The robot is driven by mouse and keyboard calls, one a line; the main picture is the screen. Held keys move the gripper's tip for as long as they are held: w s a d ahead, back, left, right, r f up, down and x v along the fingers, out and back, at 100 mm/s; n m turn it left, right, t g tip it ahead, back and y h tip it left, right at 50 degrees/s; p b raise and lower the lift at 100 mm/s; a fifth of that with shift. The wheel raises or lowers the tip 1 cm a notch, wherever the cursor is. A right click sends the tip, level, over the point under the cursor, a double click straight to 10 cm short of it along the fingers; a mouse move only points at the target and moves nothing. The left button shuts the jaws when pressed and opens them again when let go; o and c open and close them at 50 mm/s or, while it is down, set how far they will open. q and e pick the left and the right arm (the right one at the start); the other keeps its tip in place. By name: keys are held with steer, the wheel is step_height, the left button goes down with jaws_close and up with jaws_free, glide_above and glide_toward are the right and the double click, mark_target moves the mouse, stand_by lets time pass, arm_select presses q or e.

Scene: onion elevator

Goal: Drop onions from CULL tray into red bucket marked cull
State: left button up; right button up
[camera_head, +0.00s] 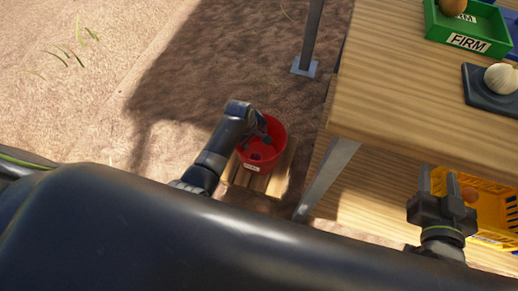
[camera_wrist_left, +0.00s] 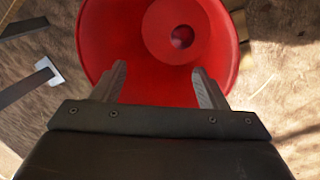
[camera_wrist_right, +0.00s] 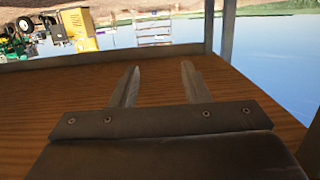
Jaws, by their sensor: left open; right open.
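A red bucket (camera_head: 281,133) with a small white label stands on a wooden pallet. My left gripper (camera_head: 264,136) is over its mouth, and the left wrist view shows its fingers (camera_wrist_left: 160,85) apart and empty. A dark purple round thing, seemingly an onion (camera_wrist_left: 182,37), lies on the bucket's floor. No tray reading CULL can be made out.
The wooden table (camera_head: 420,100) carries a green FIRM tray (camera_head: 468,42) with an onion, a blue tray (camera_head: 497,15), and a dark plate (camera_head: 488,95) with a white onion. A table leg (camera_head: 328,178) stands just right of the bucket. Bare ground lies left.

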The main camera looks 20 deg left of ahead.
arm_select(q)
steer(key=shift+r, duration=0.1)
steer(key=p+v, duration=0.8)
steer(key=v, duration=0.9)
arm_select(e)
steer(key=s+a+f+g+y, duration=0.1)
steer(key=s+f+g, duration=1.3)
steer(key=f, duration=0.4)
steer(key=shift+s+a+f+m+y, duration=0.3)
steer(key=shift+s+f+m, duration=0.1)
steer(key=shift+s, duration=0.3)
arm_select(q)
steer(key=shift+s+a, duration=0.15)
